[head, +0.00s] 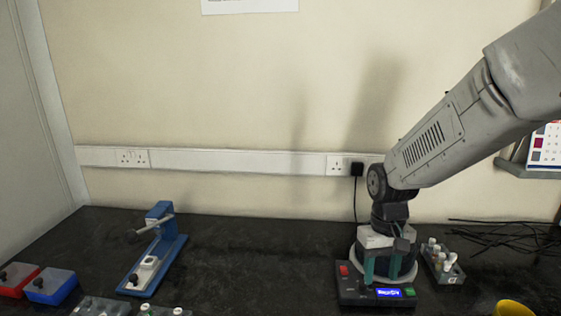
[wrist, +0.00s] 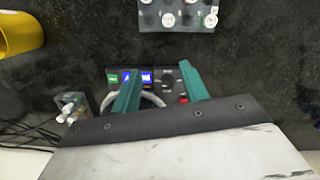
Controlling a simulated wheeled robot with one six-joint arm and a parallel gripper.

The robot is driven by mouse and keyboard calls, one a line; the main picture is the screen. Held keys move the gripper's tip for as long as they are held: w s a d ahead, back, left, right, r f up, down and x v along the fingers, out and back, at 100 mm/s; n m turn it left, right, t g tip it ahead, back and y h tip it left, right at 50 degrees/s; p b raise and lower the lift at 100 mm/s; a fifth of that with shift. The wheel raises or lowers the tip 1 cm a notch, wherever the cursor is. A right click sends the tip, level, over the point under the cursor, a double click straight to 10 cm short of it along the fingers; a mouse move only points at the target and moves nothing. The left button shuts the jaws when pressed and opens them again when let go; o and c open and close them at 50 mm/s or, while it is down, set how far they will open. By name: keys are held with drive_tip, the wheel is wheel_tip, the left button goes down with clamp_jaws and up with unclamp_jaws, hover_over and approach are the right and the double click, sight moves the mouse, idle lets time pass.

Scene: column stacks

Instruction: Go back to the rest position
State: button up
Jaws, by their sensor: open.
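My gripper (head: 388,268) is low over a dark device (head: 376,295) with a lit blue display, a red button and a green button. The arm comes in from the upper right. In the wrist view my gripper (wrist: 158,88) shows two teal fingers spread apart with no object held between them. The device's control panel (wrist: 172,76) shows beyond and between the fingers. A round, pale rim on the device is partly hidden behind the fingers. I cannot tell whether the fingers touch it.
A rack of small vials (head: 441,264) stands close right of the device, with loose black cables (head: 510,236) behind. A yellow container (head: 513,308) is at the lower right. A blue stand (head: 155,252) and red and blue boxes (head: 50,285) are left.

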drive_tip(key=s+d+r+t, duration=0.1)
drive_tip(key=s+r, duration=0.6)
drive_tip(key=s, duration=0.3)
drive_tip(key=s+d+r+m+t, duration=0.1)
drive_tip(key=s+r+t, duration=0.1)
drive_tip(key=s+r, duration=0.5)
drive_tip(key=s, duration=0.3)
drive_tip(key=shift+s+d, duration=0.15)
drive_tip(key=shift+s, duration=0.05)
idle(0.7)
